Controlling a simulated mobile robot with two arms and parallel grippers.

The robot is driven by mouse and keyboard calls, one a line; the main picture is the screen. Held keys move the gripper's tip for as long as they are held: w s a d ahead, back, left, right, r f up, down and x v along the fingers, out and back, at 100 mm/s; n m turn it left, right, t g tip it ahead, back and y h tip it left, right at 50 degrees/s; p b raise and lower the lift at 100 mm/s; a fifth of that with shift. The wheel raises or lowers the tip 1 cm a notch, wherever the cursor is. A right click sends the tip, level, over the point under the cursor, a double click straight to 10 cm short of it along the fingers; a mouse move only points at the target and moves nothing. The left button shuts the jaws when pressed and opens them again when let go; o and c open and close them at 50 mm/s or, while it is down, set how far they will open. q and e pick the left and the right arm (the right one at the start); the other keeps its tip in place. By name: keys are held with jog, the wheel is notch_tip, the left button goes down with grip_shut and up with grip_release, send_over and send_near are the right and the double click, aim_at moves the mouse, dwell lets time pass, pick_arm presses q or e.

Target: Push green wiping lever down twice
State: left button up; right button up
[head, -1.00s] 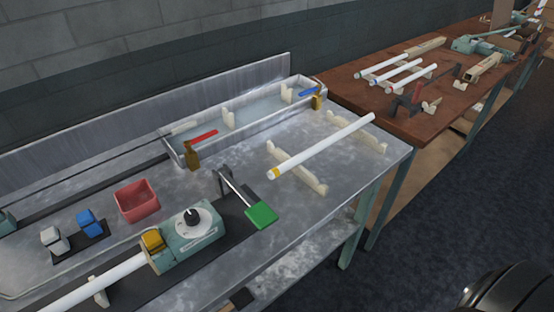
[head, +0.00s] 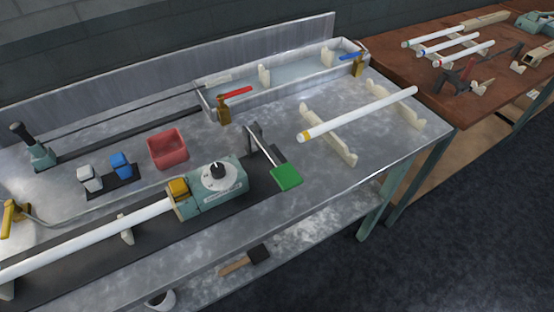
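The green wiping lever (head: 286,176) is a flat green pad at the end of a thin metal arm. The arm runs up and left to a dark bracket (head: 252,135) on the metal bench. The pad sits near the bench's front edge, right of the teal machine (head: 215,181) with a round dial. Neither of my grippers shows in the head view, so their state is not seen.
A white tube (head: 360,114) rests on cream supports right of the lever. Another white tube (head: 90,238) runs into the machine's left side. A red bin (head: 168,150) and a trough (head: 290,78) stand behind. A hammer (head: 245,260) lies on the lower shelf.

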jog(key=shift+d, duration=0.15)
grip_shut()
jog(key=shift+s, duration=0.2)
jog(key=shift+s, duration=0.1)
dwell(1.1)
